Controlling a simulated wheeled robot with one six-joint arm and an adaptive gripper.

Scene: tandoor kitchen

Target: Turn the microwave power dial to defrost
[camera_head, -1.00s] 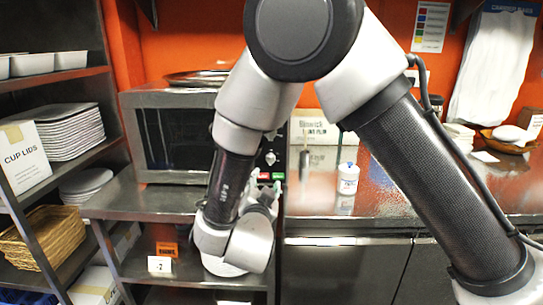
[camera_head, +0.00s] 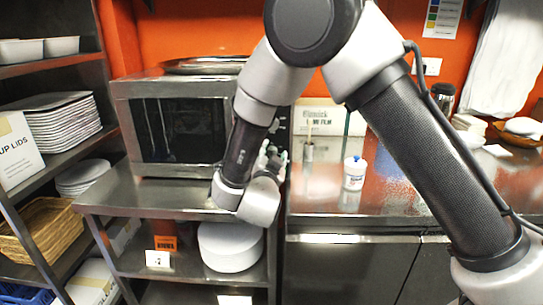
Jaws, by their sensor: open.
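The microwave (camera_head: 178,133) is a steel box with a dark glass door, standing on the metal shelf unit left of the counter. Its control panel is at its right side, mostly hidden behind my arm; a small dark strip of it shows. I cannot make out the power dial or its setting. My gripper (camera_head: 271,158) is at the lower right corner of the microwave, in front of the panel area. It is open, small in view and partly covered by my wrist. I cannot tell whether it touches the panel.
A film box (camera_head: 330,120) and a white tub (camera_head: 354,172) stand on the counter to the right. A round tray (camera_head: 205,65) lies on the microwave. White plates (camera_head: 231,246) are stacked on the shelf below. A rack (camera_head: 60,150) with plates and a basket stands left.

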